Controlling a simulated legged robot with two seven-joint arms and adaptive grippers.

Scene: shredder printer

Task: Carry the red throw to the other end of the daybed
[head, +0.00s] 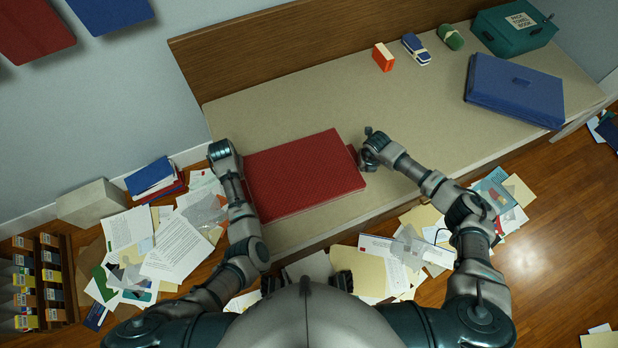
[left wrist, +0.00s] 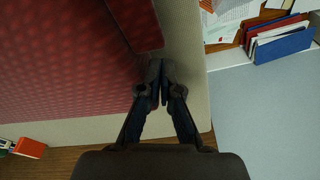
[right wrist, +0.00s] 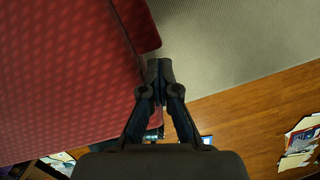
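The red throw (head: 305,175) is a flat, patterned red slab with a short tab at its end, at the left part of the daybed (head: 410,112). My left gripper (head: 220,150) is at the throw's left end, my right gripper (head: 369,151) at its right end. In the left wrist view, the fingers (left wrist: 161,82) are nearly together beside the throw (left wrist: 70,60), a sliver of red between them. The right wrist view shows the right fingers (right wrist: 159,80) the same way against the throw (right wrist: 65,80). The fingers hide the exact contact.
A blue case (head: 515,90) and a green box (head: 512,32) stand at the daybed's right end. A red-orange box (head: 383,57), a blue bundle (head: 416,49) and a green roll (head: 451,37) lie along the back. The daybed's middle is clear. Papers (head: 175,250) litter the floor.

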